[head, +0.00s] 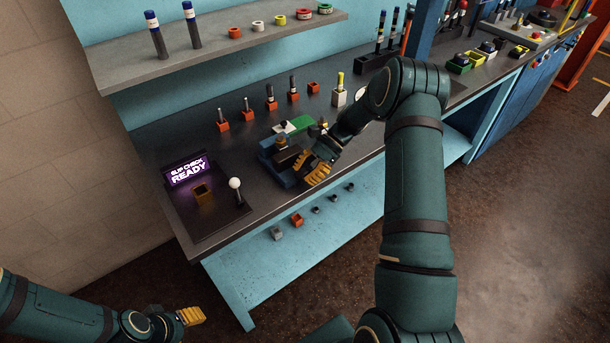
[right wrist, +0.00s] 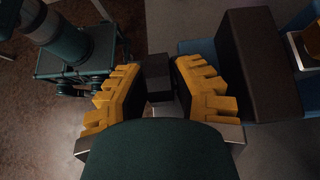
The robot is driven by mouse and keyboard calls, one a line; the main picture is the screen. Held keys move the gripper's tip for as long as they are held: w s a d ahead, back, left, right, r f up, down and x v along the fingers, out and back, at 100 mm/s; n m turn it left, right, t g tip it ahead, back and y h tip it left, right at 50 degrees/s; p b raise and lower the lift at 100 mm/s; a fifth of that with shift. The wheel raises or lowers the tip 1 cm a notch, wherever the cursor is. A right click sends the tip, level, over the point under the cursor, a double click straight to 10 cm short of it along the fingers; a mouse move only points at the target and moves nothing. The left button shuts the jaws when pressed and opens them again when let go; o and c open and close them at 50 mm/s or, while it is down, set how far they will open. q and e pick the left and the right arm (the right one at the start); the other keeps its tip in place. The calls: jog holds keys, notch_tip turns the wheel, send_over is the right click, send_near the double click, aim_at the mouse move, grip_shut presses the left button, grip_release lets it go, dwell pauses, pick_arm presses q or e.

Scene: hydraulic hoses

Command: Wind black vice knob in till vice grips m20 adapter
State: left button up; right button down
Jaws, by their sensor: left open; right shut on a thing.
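The blue vice (head: 272,163) stands on the bench near its front edge, with dark jaws (head: 288,156) on top. In the right wrist view a dark jaw block (right wrist: 262,60) shows right of my gripper. My right gripper (head: 318,168) is at the front of the vice; its yellow fingers (right wrist: 160,95) are shut on the black vice knob (right wrist: 159,72). A gold-edged piece (right wrist: 307,48) at the right edge may be the M20 adapter; I cannot tell whether the jaws touch it. My left gripper (head: 191,316) is open and empty, low and away from the bench.
A purple-lit "SLIP CHECK READY" sign (head: 189,171) and a white-topped lever (head: 236,187) stand left of the vice. Several fittings in orange holders (head: 248,130) line the bench behind it. A shelf (head: 200,57) hangs above. The floor at lower right is clear.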

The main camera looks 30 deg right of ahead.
jog(key=shift+f+g+y+b, duration=0.15)
jog(key=shift+y+b, duration=0.3)
jog(key=shift+y, duration=0.65)
jog(key=shift+f+g+y+b, duration=0.15)
jog(key=shift+y+b, duration=0.25)
jog(key=shift+y, duration=0.7)
jog(key=shift+r, duration=0.15)
jog(key=c, duration=0.8)
grip_release()
jog(key=shift+r, duration=0.1)
jog(key=v, duration=1.2)
jog(key=shift+s, duration=0.1)
